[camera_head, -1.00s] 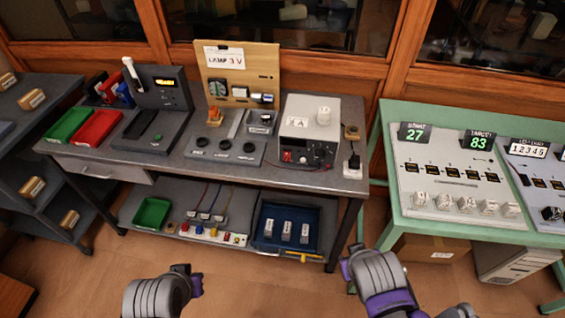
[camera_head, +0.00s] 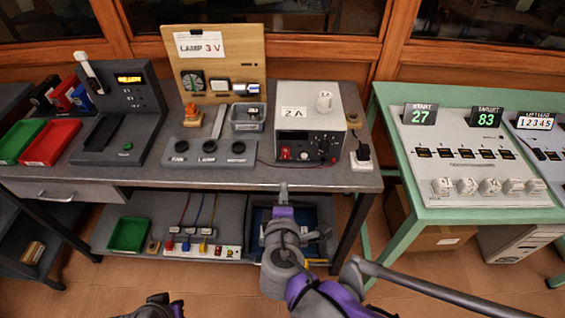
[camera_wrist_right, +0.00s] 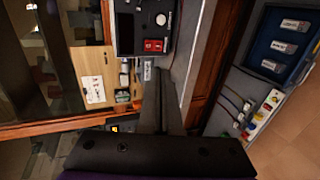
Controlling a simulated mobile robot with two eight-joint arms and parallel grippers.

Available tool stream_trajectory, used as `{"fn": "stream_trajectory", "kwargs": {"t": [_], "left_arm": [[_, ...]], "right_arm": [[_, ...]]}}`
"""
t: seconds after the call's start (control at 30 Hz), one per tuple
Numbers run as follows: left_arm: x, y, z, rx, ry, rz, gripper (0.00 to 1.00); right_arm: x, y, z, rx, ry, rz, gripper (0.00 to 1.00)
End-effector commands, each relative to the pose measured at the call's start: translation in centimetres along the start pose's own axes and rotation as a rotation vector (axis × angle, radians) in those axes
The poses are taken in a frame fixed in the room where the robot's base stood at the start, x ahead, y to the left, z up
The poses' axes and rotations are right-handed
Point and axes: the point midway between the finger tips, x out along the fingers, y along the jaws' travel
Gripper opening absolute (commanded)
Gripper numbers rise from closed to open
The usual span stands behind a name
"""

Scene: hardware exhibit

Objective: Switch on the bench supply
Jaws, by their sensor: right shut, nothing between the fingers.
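The bench supply (camera_head: 312,112) is a pale box with a dark front and a "2 A" card, at the right end of the grey bench. A red switch (camera_head: 285,153) sits low on the left of its front, beside knobs. In the right wrist view the supply's dark front (camera_wrist_right: 136,24) and red switch (camera_wrist_right: 153,45) show beyond the fingers. My right gripper (camera_head: 284,188) is shut and empty, at the bench's front edge below and apart from the switch. It also shows in the right wrist view (camera_wrist_right: 167,75). Of my left arm only a part shows at the bottom edge; its fingers are hidden.
A panel with three dark knobs (camera_head: 208,150) lies left of the supply, with a small grey bin (camera_head: 248,118) behind it. A black plug (camera_head: 363,151) stands to its right. A lower shelf holds a green tray (camera_head: 128,234). A green table (camera_head: 475,217) is at right.

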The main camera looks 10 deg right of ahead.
Motion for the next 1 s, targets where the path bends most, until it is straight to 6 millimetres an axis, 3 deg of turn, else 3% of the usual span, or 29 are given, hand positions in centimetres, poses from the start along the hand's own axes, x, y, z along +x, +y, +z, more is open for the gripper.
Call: {"fn": "stream_trajectory", "kwargs": {"t": [0.27,0.8,1.0], "left_arm": [[0.3,0.0,0.1,0.000,-0.001,0.000,0.00],[3.4,0.0,1.4,0.000,-0.013,0.000,0.00],[4.0,0.0,1.6,0.000,-0.015,0.000,0.00]], "right_arm": [[0.9,-0.1,0.1,0.003,-0.003,-0.002,0.00],[11.4,-0.2,0.1,0.003,-0.004,-0.002,0.00],[13.6,-0.1,0.1,0.002,-0.002,-0.002,0.00]]}}
